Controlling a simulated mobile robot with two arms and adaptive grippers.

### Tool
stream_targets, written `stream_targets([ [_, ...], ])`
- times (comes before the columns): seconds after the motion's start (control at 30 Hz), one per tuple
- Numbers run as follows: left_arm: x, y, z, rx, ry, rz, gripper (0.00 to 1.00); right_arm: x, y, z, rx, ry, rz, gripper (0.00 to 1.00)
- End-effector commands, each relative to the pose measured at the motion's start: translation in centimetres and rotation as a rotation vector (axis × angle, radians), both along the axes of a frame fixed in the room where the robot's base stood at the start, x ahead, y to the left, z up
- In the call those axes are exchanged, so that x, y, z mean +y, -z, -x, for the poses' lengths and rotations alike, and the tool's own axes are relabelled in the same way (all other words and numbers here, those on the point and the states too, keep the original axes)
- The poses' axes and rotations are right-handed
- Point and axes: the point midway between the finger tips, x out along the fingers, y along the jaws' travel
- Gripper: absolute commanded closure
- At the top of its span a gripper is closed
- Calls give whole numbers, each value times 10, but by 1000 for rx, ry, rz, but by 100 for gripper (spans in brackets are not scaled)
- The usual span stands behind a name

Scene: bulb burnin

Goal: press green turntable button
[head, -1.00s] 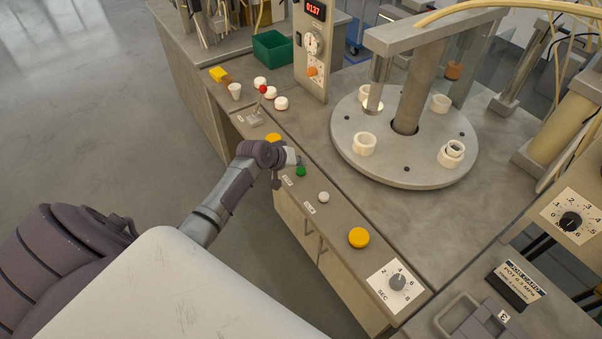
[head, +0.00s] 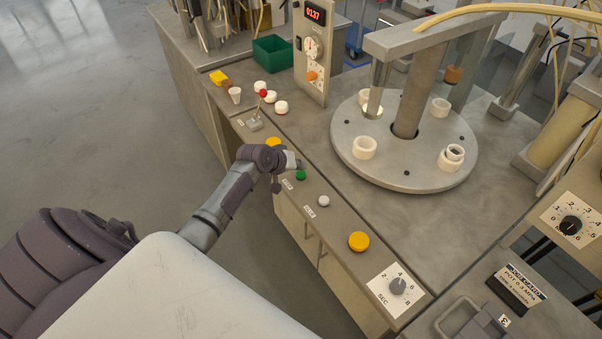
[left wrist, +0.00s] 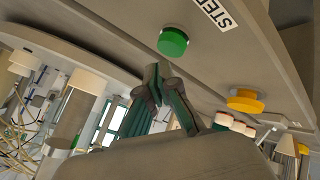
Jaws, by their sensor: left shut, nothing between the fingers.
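The green button (head: 300,175) sits on the sloped front strip of the machine bench. It also shows in the left wrist view (left wrist: 173,41), above the fingertips, with a label reading "STEP" beside it. My left gripper (head: 293,161) is shut and empty, just behind the green button in the head view. In the left wrist view its fingers (left wrist: 158,84) stand apart from the button, with a small gap showing. The turntable (head: 405,140) is a round grey plate carrying several white sockets. My right gripper is not in view.
A yellow button (head: 273,142) lies to the left of my gripper; a white button (head: 324,201) and a larger yellow button (head: 358,241) lie to the right. A red-tipped lever (head: 262,95) and several white caps stand farther left. A timer dial (head: 397,286) sits at the strip's right end.

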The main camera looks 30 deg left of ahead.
Motion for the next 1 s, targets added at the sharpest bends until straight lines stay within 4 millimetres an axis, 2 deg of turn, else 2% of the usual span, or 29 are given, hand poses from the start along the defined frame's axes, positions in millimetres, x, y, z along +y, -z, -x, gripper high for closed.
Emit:
stream_targets([
  [1.0, 0, 9, 0, 0, 0, 0, 100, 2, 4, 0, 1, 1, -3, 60],
])
